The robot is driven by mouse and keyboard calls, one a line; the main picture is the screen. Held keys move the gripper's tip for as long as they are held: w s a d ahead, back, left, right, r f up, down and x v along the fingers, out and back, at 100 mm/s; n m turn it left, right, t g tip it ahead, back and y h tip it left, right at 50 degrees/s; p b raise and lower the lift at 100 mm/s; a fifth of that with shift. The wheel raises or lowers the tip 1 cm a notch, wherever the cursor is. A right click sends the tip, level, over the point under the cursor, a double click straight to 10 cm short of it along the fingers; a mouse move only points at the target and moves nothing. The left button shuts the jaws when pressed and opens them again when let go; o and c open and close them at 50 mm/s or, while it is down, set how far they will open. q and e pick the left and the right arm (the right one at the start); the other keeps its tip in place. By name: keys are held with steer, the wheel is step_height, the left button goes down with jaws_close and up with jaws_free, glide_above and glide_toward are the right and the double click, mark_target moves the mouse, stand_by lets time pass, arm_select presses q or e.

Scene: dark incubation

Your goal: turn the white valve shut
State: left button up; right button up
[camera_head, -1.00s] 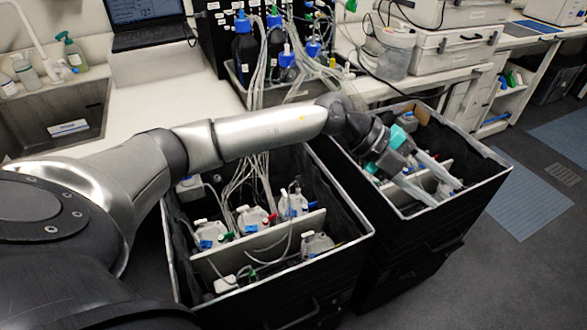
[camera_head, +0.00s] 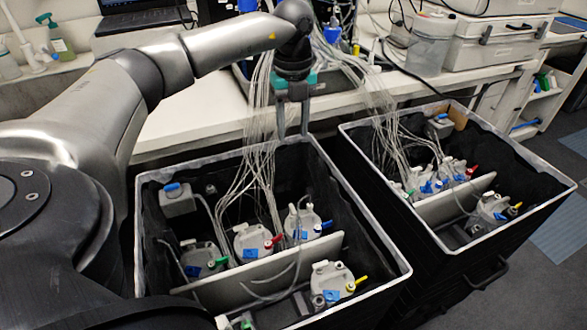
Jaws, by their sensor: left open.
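My left gripper (camera_head: 292,132) points down near the back rim of the left black bin (camera_head: 375,230), in front of the bench edge. It is open and empty, with its two fingers apart. In the left bin, pale bottles carry small side valves with coloured handles: a green one (camera_head: 221,262), a red one (camera_head: 274,241), a blue one (camera_head: 327,226) and a yellow one (camera_head: 361,280). I cannot single out a white valve among these small fittings. My right gripper is not in view.
A second black bin (camera_head: 545,172) on the right holds similar bottles. Bundles of clear tubes (camera_head: 262,130) hang from the bench into both bins, close to the gripper. A pale divider (camera_head: 255,275) crosses the left bin. Grey floor is free at the right.

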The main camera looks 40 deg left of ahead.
arm_select(q)
steer(key=b, duration=0.9)
glide_above(293, 211)
step_height(293, 211, down, 10)
steer(key=f, duration=0.1)
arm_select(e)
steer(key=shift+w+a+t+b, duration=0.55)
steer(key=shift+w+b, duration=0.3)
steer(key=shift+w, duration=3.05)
arm_select(q)
step_height(293, 211, down, 13)
steer(key=b, duration=0.5)
steer(key=shift+f, duration=0.3)
steer(key=shift+f+b, duration=0.4)
steer(key=shift+f, duration=0.2)
steer(key=shift+w+f, duration=0.1)
steer(key=shift+f, duration=0.4)
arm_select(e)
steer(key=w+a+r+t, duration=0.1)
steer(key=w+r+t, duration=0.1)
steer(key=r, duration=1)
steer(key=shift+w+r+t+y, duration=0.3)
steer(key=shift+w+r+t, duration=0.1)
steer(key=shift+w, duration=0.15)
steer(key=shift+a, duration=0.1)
arm_select(q)
jaws_close()
